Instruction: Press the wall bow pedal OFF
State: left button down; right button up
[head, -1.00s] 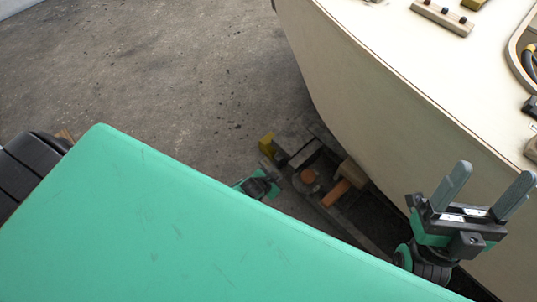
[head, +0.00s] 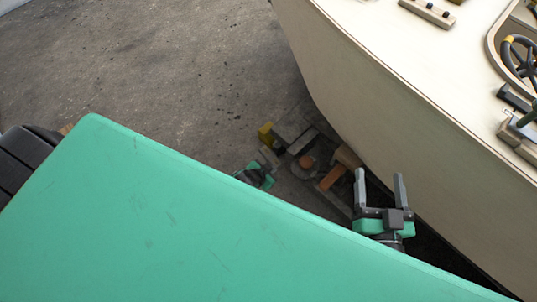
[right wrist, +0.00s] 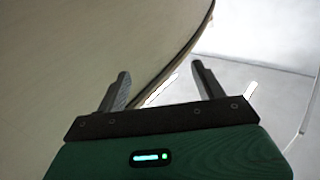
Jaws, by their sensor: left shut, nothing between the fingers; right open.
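Low beside the plywood hull (head: 400,130) is a cluster of parts on the floor. It has a grey block (head: 291,124), a yellow block (head: 266,134), a round orange-brown piece (head: 306,161) and an orange bar (head: 332,177). I cannot tell which of these is the bow pedal. My left gripper (head: 269,158) is shut and empty just left of the cluster, its arm hidden by my green body. My right gripper (head: 380,182) is open and empty, fingers up, between my body and the hull. In the right wrist view its fingers (right wrist: 160,88) stand apart near the hull's curved edge.
The pale deck at upper right carries a strip with dark knobs (head: 427,11), a steering wheel (head: 520,58) and a lever block (head: 520,135). Bare concrete floor (head: 150,70) lies open at upper left. The gap between my body and the hull is narrow.

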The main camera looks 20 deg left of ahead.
pick_arm(q)
jog(key=shift+s+r+p, duration=0.4)
jog(key=shift+s+r, duration=0.1)
jog(key=shift+s, duration=0.05)
pick_arm(e)
jog(key=s+a+f+g, duration=0.1)
jog(key=s+f+g, duration=0.2)
jog(key=f, duration=0.2)
jog(key=shift+s, duration=0.35)
pick_arm(q)
jog(key=shift+d+r, duration=0.1)
